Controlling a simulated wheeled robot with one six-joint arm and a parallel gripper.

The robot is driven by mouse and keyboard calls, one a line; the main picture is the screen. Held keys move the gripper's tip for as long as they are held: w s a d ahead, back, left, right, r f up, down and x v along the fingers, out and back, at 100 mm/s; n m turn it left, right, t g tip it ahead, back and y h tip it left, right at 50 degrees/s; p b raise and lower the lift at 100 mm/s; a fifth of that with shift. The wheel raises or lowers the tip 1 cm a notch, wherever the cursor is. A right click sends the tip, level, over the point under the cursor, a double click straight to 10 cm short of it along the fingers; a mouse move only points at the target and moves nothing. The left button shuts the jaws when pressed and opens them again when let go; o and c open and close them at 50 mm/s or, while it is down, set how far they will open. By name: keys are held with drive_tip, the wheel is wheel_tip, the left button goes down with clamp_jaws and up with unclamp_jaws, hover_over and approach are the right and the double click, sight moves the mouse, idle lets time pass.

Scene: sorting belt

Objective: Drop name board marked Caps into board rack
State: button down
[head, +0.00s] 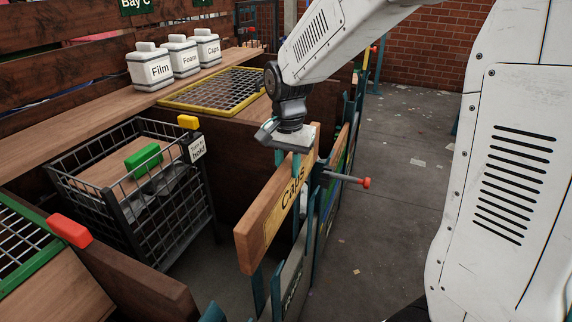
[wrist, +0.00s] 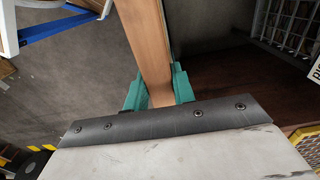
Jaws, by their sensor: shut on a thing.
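The wooden name board marked Caps (head: 275,209) has a yellow label and hangs on edge from my gripper (head: 291,160) in the head view. My gripper is shut on the board's upper edge near its far end. In the wrist view, my teal fingers (wrist: 158,88) clasp both sides of the board (wrist: 146,42). The board rack (head: 276,290), with teal uprights and other boards standing in it, is below and to the right of the held board. I cannot tell whether the board's lower edge is between the uprights.
A grey bar with a red knob (head: 366,183) sticks out right of the board. A wire cart (head: 135,235) holding a green-handled object stands at left. White tubs marked Film, Foam and Caps (head: 206,49) stand on the shelf behind. The floor (head: 405,225) at right is mostly clear.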

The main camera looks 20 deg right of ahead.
wheel_tip(320, 180, down, 31)
idle(1.8)
drive_tip(key=shift+f, duration=0.2)
drive_tip(key=shift+f, duration=0.6)
drive_tip(key=c, duration=1.1)
unclamp_jaws()
drive_tip(key=shift+r, duration=0.1)
wheel_tip(320, 180, up, 8)
drive_tip(key=shift+f, duration=0.15)
